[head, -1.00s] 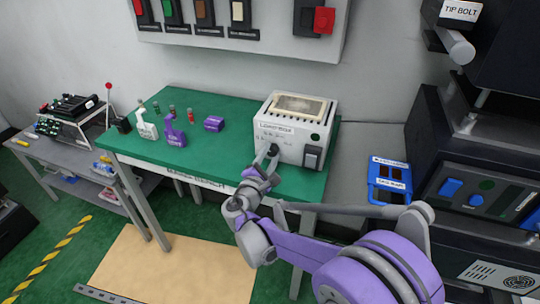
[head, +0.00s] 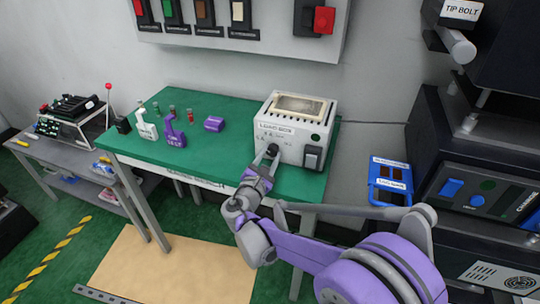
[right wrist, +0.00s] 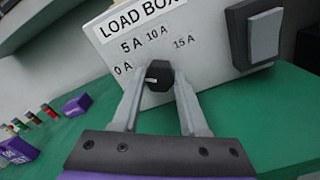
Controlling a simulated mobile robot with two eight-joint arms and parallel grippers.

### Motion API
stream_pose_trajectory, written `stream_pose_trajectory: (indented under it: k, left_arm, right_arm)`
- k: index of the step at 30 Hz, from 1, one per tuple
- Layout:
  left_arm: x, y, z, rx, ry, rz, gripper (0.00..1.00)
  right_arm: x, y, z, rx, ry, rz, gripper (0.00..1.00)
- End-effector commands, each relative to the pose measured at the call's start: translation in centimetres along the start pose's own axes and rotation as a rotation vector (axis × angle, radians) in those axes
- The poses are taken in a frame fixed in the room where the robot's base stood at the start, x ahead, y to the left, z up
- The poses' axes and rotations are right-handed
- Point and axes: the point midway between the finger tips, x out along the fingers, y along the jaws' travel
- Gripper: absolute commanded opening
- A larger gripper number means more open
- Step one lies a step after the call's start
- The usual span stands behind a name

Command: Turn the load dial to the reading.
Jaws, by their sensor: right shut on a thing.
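The load box (head: 291,128) is a pale case at the back right of the green bench. Its black load dial (right wrist: 159,76) is on the front face below an arc marked 0 A, 5 A, 10 A and 15 A. A small white mark on the dial lies left of its middle, roughly toward the 0 A side. My right gripper (head: 267,158) is at the front of the box. In the right wrist view its fingers (right wrist: 159,85) are shut on the dial, one on each side. My left gripper is not in view.
Bottles and a purple block (head: 214,124) stand on the green bench (head: 222,103) to the left. A blue device (head: 390,182) lies on the right, beside a dark machine (head: 480,160).

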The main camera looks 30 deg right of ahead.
Motion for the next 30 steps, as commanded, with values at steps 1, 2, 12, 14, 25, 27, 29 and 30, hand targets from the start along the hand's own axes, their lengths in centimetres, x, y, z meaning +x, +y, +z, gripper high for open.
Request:
stream_pose_trajectory:
  k: [1, 2, 12, 14, 25, 27, 29, 30]
  left_arm:
    - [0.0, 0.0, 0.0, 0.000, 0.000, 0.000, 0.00]
    - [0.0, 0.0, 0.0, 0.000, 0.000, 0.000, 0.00]
    - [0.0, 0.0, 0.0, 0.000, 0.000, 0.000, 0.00]
    - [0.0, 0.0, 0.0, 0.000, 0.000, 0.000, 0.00]
    - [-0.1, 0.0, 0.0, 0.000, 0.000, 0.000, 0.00]
    - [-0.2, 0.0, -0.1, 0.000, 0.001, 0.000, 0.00]
    - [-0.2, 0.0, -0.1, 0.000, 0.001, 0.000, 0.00]
    - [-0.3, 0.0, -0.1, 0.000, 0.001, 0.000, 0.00]
  right_arm:
    - [0.0, 0.0, 0.0, -0.001, 0.001, 0.000, 0.00]
    - [0.0, 0.0, 0.0, -0.001, 0.001, 0.000, 0.00]
    - [0.0, 0.0, 0.0, 0.000, 0.000, 0.000, 0.73]
    - [0.0, 0.0, 0.0, 0.000, 0.000, 0.000, 0.73]
    - [-1.7, 0.1, 0.0, 0.001, 0.002, 0.002, 0.73]
    - [-3.0, 0.1, 0.0, 0.001, 0.003, 0.004, 0.73]
    - [-4.3, 0.1, 0.0, 0.001, 0.003, 0.004, 0.73]
    - [-5.2, 0.1, 0.0, 0.000, 0.003, 0.004, 0.73]
